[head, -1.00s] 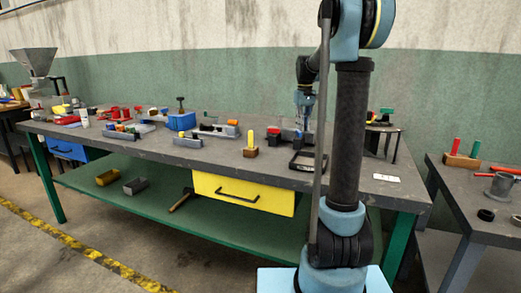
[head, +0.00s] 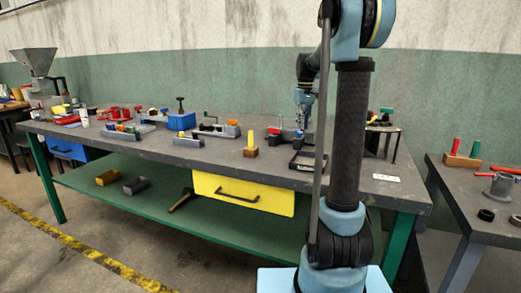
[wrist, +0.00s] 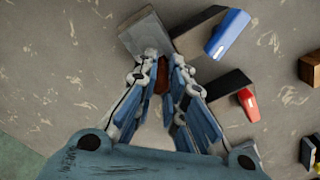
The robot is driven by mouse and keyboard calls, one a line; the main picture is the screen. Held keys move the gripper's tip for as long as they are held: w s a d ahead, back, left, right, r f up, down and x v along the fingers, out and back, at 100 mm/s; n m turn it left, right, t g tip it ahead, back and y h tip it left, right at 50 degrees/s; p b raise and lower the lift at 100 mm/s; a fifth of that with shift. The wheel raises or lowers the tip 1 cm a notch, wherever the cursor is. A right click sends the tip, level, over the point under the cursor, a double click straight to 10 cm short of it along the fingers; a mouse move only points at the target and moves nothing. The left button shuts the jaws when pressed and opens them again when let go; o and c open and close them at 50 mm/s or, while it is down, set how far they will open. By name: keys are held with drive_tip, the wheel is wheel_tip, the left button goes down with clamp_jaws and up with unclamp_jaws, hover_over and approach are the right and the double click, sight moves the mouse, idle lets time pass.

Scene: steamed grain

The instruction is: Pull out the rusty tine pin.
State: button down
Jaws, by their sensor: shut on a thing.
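The rusty tine pin (wrist: 162,76) shows as a short reddish-brown piece between my fingertips in the wrist view. My gripper (wrist: 160,68) is shut on it, with the two blue-and-white fingers on either side. A grey metal block (wrist: 146,33) lies just beyond the fingertips. I cannot tell whether the pin is still seated in anything, as the fingers hide its ends. In the head view my gripper (head: 302,110) is low over the right part of the workbench, partly behind my own arm.
A blue-ended piece (wrist: 228,34) and a red-ended piece (wrist: 248,103) lie close to the right of my fingers. A wooden block (wrist: 310,67) is farther right. The bench top (wrist: 60,90) left of the gripper is clear. A yellow-handled block (head: 250,150) stands nearby.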

drive_tip(key=shift+r, duration=2.4)
drive_tip(key=shift+r, duration=0.1)
